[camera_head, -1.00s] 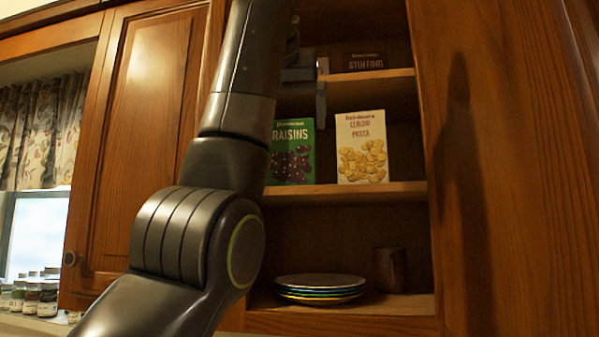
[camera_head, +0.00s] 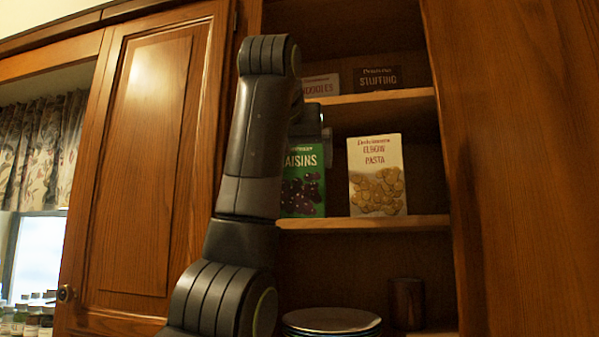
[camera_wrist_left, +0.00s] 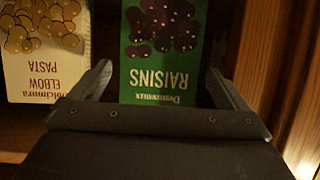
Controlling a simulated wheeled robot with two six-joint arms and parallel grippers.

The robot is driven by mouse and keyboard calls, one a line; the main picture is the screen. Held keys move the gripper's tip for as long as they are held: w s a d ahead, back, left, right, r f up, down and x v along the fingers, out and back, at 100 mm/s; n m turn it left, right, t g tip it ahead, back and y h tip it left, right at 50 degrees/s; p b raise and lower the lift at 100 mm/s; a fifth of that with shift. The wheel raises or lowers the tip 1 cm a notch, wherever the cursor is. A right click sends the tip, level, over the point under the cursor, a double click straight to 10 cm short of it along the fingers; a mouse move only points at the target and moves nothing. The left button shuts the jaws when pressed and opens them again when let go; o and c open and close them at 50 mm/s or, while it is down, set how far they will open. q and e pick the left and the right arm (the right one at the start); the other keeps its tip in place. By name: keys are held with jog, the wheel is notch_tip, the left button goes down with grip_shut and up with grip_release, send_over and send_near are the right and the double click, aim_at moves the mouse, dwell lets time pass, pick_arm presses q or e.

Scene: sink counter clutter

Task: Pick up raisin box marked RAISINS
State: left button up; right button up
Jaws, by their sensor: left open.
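The green raisin box (camera_head: 303,185), marked RAISINS, stands upright on the middle cupboard shelf. My left arm hides its left edge in the head view. My left gripper (camera_head: 312,122) is at the box's upper part, partly hidden behind my own arm. In the left wrist view the raisin box (camera_wrist_left: 160,50) appears upside down, between the two spread fingers of my left gripper (camera_wrist_left: 158,72). The gripper is open, with a finger on each side of the box in that view. I cannot tell whether either finger touches it. My right gripper is not in view.
A pasta box (camera_head: 377,175) stands just right of the raisins. A noodles box (camera_head: 321,86) and a stuffing box (camera_head: 378,78) are on the shelf above. Plates (camera_head: 332,319) and a brown mug (camera_head: 407,303) are below. A wooden side wall (camera_wrist_left: 297,90) is close to the gripper.

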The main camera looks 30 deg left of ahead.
aim_at(297, 166)
pick_arm(q)
jog(key=shift+w+a+f+p, duration=0.1)
jog(key=shift+w+f+p, duration=0.1)
jog(key=shift+w, duration=0.15)
jog(key=shift+w+a+f+p, duration=0.1)
jog(key=shift+w+p, duration=0.05)
jog(key=shift+w, duration=0.15)
jog(key=shift+w+a+r+p, duration=0.1)
jog(key=shift+w+p, duration=0.2)
jog(key=shift+p, duration=0.3)
jog(key=p+x, duration=0.2)
jog(key=x, duration=0.2)
jog(key=shift+r+p, duration=0.2)
jog(key=shift+p, duration=0.2)
jog(key=shift+w+a+f, duration=0.2)
jog(key=shift+w+f, duration=0.05)
jog(key=shift+w, duration=0.15)
jog(key=shift+s+d, duration=0.1)
jog(key=shift+c, duration=1)
jog(key=c, duration=0.6)
jog(key=shift+r, duration=0.2)
